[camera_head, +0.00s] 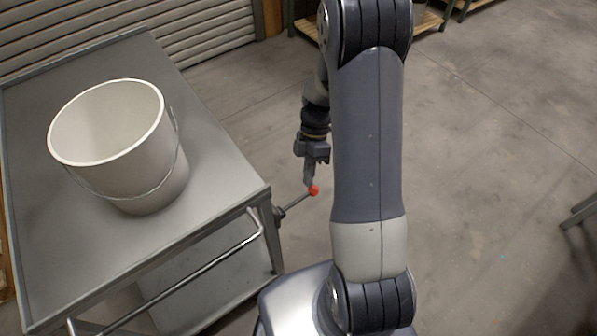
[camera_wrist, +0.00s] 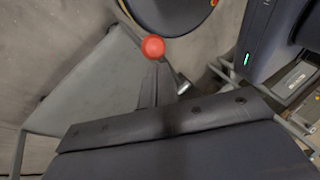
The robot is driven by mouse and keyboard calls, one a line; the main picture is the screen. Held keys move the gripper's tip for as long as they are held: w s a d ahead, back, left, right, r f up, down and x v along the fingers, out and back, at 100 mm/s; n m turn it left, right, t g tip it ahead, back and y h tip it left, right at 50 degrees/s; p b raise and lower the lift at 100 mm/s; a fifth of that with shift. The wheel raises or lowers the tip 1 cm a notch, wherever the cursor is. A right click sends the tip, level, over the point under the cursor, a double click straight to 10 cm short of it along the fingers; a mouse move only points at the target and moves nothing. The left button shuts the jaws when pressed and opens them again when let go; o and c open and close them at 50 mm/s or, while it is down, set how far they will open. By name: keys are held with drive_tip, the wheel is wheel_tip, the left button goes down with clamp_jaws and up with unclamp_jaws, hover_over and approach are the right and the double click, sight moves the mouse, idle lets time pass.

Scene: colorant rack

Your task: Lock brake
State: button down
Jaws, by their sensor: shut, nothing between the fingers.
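The brake lever is a thin rod with a red ball knob (camera_head: 314,190) at its end. It sticks out to the right from the near right corner of the grey metal cart (camera_head: 215,150). My gripper (camera_head: 308,182) is shut and empty, pointing down, with its fingertips right at the red knob. In the wrist view the red knob (camera_wrist: 153,47) shows just beyond the tips of the shut fingers (camera_wrist: 155,75). I cannot tell whether they touch it. Part of the lever is hidden behind the fingers in the wrist view.
A white bucket (camera_head: 150,180) with a wire handle stands on the cart top. A push bar (camera_head: 185,278) runs along the cart's near side. A roller shutter (camera_head: 190,30) is behind. Open concrete floor (camera_head: 500,180) lies to the right.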

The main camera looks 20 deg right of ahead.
drive_tip(key=shift+w+d+f+n+g+y+b, duration=0.1)
drive_tip(key=shift+d+f+n+g+y+b, duration=0.2)
drive_tip(key=shift+f+y+b, duration=0.7)
drive_tip(key=shift+f+n+g+y+b, duration=0.1)
drive_tip(key=shift+f+g+y+b, duration=0.5)
drive_tip(key=shift+f+b, duration=0.75)
drive_tip(key=shift+w+d+f+n+g+y+b, duration=0.1)
drive_tip(key=shift+d+f+n+g+y+b, duration=0.1)
drive_tip(key=shift+f+y+b, duration=1)
drive_tip(key=shift+s+a+f, duration=0.1)
drive_tip(key=shift+s+f, duration=0.1)
drive_tip(key=shift+f, duration=0.25)
drive_tip(key=shift+r+p, duration=0.1)
drive_tip(key=shift+p, duration=0.2)
